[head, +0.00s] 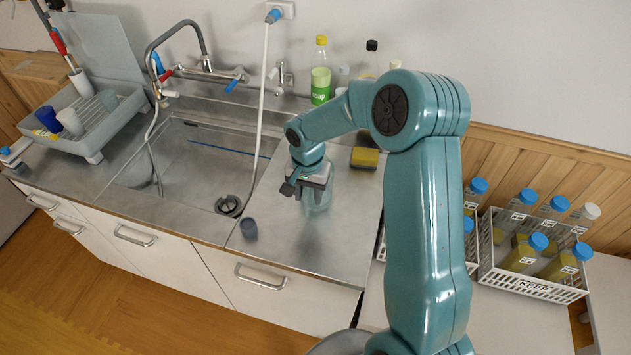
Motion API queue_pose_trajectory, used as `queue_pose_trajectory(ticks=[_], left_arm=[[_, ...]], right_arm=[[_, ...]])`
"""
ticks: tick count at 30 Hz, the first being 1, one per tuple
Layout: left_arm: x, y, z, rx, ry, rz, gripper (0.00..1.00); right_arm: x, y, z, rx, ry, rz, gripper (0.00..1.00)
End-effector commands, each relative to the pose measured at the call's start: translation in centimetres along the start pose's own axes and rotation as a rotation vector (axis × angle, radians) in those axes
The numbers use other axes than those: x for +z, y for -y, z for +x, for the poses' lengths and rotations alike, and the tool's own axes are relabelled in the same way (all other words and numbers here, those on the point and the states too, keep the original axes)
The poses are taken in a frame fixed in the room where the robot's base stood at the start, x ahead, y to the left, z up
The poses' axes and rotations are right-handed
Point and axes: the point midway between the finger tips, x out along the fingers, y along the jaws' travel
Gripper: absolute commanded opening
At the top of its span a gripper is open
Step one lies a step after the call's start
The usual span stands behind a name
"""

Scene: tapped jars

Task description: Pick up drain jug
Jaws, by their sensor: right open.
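My left gripper is out of view.
A small grey cup (249,229) stands near the counter's front edge. The sink (190,165) lies to the left, with a white hose hanging into it. A green soap bottle (320,75) and a yellow sponge (364,158) are behind. White crates (487,262) of blue-capped jars stand right.

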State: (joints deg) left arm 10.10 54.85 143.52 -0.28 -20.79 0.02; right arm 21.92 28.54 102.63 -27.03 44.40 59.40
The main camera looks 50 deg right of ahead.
Motion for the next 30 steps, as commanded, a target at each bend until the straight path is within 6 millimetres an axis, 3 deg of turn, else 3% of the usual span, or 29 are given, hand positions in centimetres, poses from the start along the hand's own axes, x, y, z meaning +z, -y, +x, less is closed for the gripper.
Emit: queue_pose_trajectory(ticks=[5,12,16,30], left_arm=[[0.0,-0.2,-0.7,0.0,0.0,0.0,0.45],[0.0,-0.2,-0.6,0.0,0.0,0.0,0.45],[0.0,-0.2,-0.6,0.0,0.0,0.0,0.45],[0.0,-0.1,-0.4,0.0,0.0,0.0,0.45]], right_arm=[[-0.1,0.1,1.9,0.0,0.0,-0.001,0.42],[-0.1,0.2,2.2,-0.001,0.0,0.0,0.42],[-0.1,0.2,2.2,-0.001,0.0,0.0,0.0],[-0.1,0.2,1.4,-0.002,-0.002,0.001,0.0]])
